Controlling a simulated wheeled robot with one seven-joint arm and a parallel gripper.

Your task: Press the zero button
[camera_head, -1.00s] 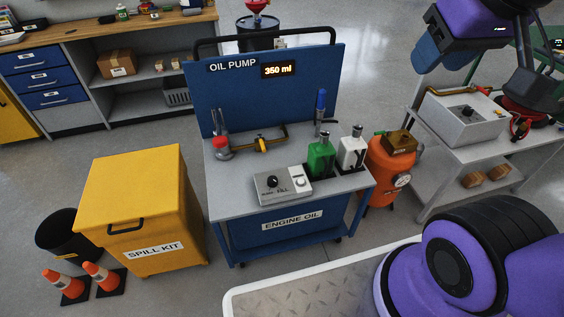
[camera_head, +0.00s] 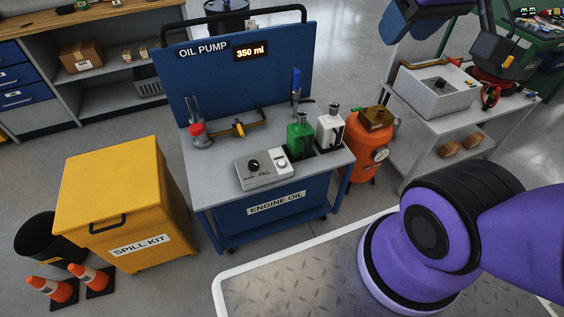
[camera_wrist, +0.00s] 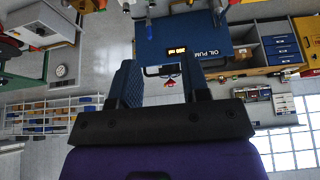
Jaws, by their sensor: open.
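A small grey control box (camera_head: 238,178) lies on top of the blue oil pump cart (camera_head: 225,196). It has a black knob (camera_head: 253,165), the word FILL and a pale round button (camera_head: 281,162) on a white panel at its right. I cannot read a zero label on it. The cart's display (camera_head: 250,51) reads 350 ml. My gripper (camera_wrist: 160,85) is open and empty in the wrist view, where the picture is upside down. In the head view, only part of it shows at the top edge, right of the cart and well above it.
A green bottle (camera_head: 300,135) and a white bottle (camera_head: 329,131) stand right of the control box. A pipe with a yellow valve (camera_head: 239,129) lies behind it. A yellow spill kit bin (camera_head: 113,190), orange tank (camera_head: 368,145) and grey shelf table (camera_head: 425,120) flank the cart.

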